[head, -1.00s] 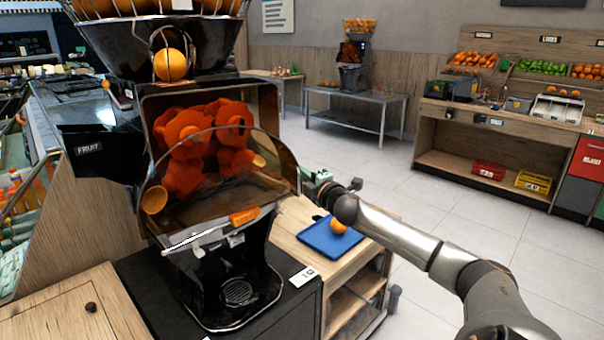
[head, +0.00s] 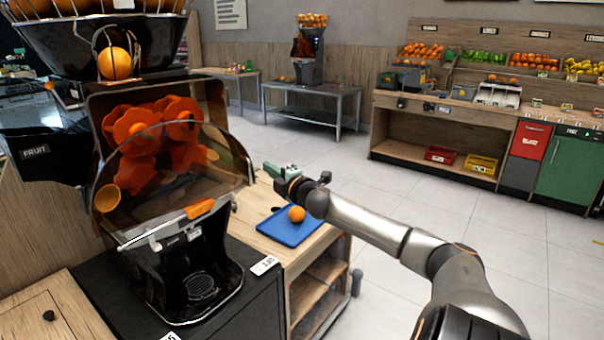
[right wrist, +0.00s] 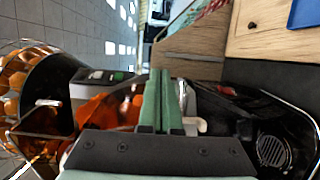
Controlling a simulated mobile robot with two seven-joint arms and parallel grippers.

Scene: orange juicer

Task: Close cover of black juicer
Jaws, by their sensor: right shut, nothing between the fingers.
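The black juicer (head: 70,150) stands at the left in the head view. Its smoky see-through cover (head: 165,180) hangs tilted out at the front, with a gap above its curved edge where the orange rollers (head: 150,130) show. In the right wrist view the fingers (right wrist: 162,98) are pressed together in front of the juicer. I cannot tell whether they touch it. My left gripper is not in view.
A blue tray (head: 272,228) with an orange (head: 297,214) lies on the wooden counter right of the juicer, below my right arm. A metal table (head: 345,94) with another juicer stands behind. The tiled floor (head: 380,190) is open to the right.

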